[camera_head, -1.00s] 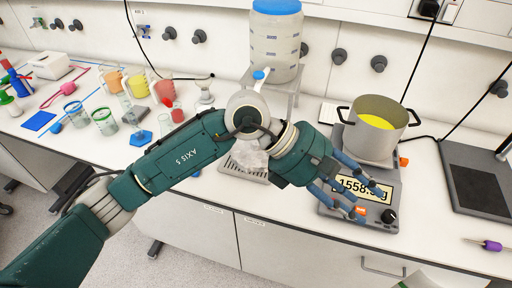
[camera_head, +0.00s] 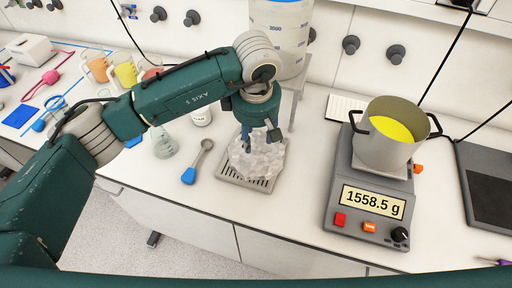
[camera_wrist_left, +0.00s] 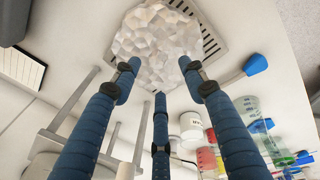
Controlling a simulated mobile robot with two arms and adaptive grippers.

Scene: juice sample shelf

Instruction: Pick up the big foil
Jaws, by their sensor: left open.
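The big foil, a crumpled silvery-white ball (camera_head: 265,162), lies on the slotted drip tray (camera_head: 233,174) beneath the water container. In the left wrist view the foil (camera_wrist_left: 152,32) sits at the top, just past the fingertips. My left gripper (camera_head: 254,141) points down over the foil, its blue fingers open. In the left wrist view the spread fingers of the gripper (camera_wrist_left: 160,76) are close to the foil's near side. I cannot tell whether they touch it. The gripper hides part of the foil in the head view. My right gripper is not in view.
A water container (camera_head: 279,35) on a stand is behind the foil. A spoon with a blue handle (camera_head: 190,175) and a flask (camera_head: 163,145) are to the left. A scale (camera_head: 345,222) bearing a pot (camera_head: 385,150) is to the right.

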